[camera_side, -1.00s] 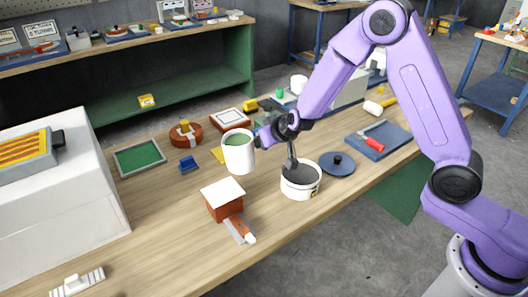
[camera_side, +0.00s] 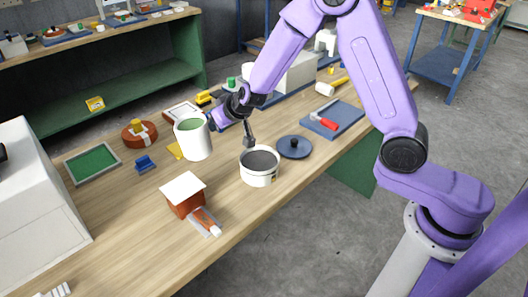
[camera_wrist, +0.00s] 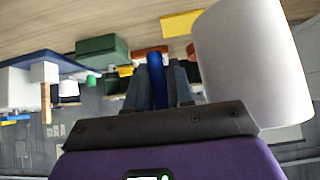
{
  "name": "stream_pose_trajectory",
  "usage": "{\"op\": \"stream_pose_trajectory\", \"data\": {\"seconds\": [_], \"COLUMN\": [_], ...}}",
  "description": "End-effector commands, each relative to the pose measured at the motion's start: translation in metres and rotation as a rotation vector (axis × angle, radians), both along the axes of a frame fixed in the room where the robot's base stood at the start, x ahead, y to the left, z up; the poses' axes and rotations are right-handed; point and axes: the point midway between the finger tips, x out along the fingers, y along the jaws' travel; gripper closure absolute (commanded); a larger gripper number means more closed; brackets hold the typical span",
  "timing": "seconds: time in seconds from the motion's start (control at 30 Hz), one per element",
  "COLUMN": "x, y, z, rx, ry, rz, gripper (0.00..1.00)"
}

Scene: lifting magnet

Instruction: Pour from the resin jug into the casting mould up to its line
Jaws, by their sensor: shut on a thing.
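My gripper (camera_wrist: 158,85) is shut on the blue handle (camera_wrist: 157,80) of a white jug. In the side view the jug (camera_side: 196,141) is held above the bench, roughly upright with a slight lean, and green shows inside its open top. In the wrist view the white jug wall (camera_wrist: 252,65) fills the right side; its contents are hidden. A white round pot (camera_side: 259,175) with a dark inside stands to the right of the jug, apart from it. I cannot tell for certain whether this pot is the casting mould, and I can make out no fill line.
A dark lid (camera_side: 295,149) lies right of the pot. A small red house-like block (camera_side: 184,200) with a white top stands in front. A green framed tray (camera_side: 92,164), a blue piece (camera_side: 145,163) and a brown round thing (camera_side: 139,135) lie left.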

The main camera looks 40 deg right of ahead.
Motion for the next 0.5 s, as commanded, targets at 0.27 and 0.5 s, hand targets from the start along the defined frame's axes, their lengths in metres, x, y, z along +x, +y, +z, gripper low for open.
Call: {"op": "stream_pose_trajectory", "data": {"seconds": [0.27,0.5], "x": [-0.008,-0.026], "y": [-0.024,-0.05], "z": [0.002,0.001], "rx": [0.001,0.0], "ry": [-0.005,-0.003], "rz": [-0.006,-0.006], "gripper": [1.0,1.0]}}
